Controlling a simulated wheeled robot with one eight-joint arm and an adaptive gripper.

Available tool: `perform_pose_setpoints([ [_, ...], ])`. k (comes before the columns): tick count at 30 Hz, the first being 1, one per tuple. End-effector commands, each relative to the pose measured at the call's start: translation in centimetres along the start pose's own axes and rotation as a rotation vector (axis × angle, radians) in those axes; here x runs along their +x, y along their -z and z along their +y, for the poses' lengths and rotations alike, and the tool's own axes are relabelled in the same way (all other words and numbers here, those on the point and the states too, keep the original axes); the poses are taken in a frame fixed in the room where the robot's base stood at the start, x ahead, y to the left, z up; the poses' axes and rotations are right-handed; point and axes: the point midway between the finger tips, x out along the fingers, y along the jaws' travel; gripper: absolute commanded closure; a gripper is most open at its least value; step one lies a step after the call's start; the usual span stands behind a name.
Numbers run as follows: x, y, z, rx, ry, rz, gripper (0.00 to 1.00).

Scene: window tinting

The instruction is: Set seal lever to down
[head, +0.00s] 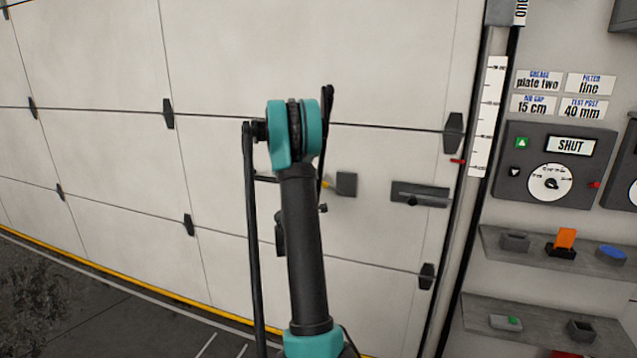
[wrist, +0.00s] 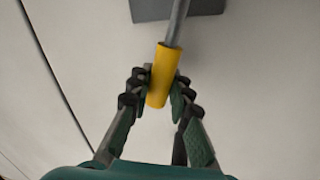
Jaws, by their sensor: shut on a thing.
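The lever has a yellow grip (wrist: 160,75) on a grey rod (wrist: 178,22), fixed to a grey mount (wrist: 180,8) in the wrist view. My gripper (wrist: 159,88) has its two fingers closed around the yellow grip, one on each side. In the head view the lever's grey mount (head: 346,184) sits on the white door. A small bit of the yellow grip (head: 327,184) shows to its left, pointing roughly sideways. My arm hides most of my gripper and the rest of the grip there.
A grey latch plate (head: 420,194) is on the white door (head: 380,60) to the right of the lever. A control panel (head: 555,165) reads SHUT. Two shelves (head: 490,240) with small coloured items stand at the right. A yellow line runs along the floor.

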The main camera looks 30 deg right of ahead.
Motion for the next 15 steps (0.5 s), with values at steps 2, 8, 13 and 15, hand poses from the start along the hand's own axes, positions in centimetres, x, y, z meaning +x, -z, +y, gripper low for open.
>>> perform_pose_setpoints([
  [2,-0.13,-0.01,-0.12,0.0,0.003,0.001,1.0],
  [8,-0.16,-0.01,-0.14,0.002,0.003,0.002,1.0],
  [13,-0.13,0.0,-0.12,0.002,0.003,0.001,0.63],
  [15,-0.11,0.0,-0.1,0.001,0.003,0.001,0.59],
])
